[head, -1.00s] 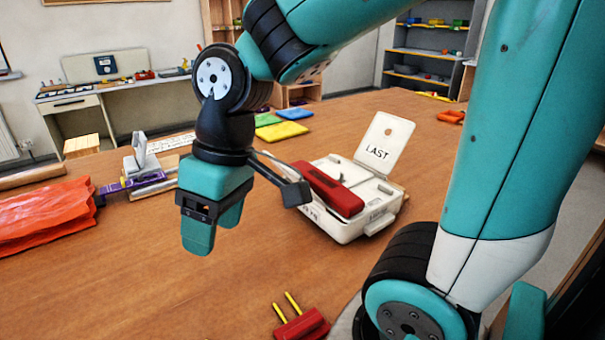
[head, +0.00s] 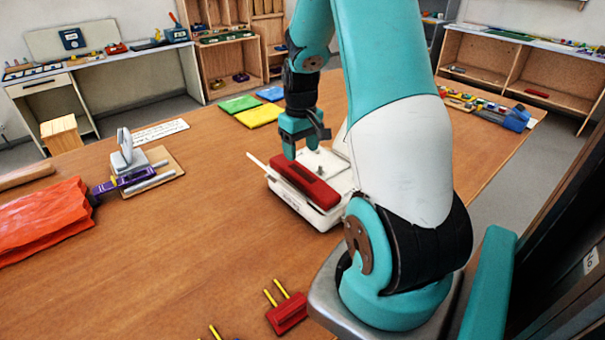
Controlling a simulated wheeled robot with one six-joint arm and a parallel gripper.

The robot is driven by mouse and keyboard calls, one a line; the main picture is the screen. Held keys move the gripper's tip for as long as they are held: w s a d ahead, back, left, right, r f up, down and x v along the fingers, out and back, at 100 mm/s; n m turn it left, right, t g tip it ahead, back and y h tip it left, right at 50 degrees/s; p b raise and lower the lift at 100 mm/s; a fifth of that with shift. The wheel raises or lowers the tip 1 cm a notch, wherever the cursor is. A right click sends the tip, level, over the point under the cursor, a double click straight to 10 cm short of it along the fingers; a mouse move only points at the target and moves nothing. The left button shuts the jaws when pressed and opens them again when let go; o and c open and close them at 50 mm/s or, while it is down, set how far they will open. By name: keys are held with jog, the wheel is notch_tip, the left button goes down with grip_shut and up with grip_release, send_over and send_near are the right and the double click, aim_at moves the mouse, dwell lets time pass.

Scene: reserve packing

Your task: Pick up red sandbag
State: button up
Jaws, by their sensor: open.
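No thing in the current head view is clearly a red sandbag. Green (head: 239,104), yellow (head: 258,116) and blue (head: 270,93) flat bags lie at the back of the table. A flat orange-red piece that showed at the far right earlier is now hidden behind my arm. A large wrinkled orange-red bag or sheet (head: 42,220) lies at the left edge. My gripper (head: 299,145) is open, pointing down near the far side of the white case; I see nothing held in it.
A white case (head: 328,214) with a dark red block (head: 306,184) on top stands centre-right. A purple-handled device (head: 135,168) is at left, a red plug-like piece with yellow pins (head: 288,313) in front. The table's (head: 170,250) middle is clear.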

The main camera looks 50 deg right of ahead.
aim_at(302, 173)
notch_tip(302, 173, down, 3)
jog(key=shift+r, duration=0.1)
jog(key=shift+s+f+p, duration=0.15)
jog(key=shift+f+p, duration=1.3)
jog(key=shift+f, duration=1.15)
jog(key=c, duration=0.8)
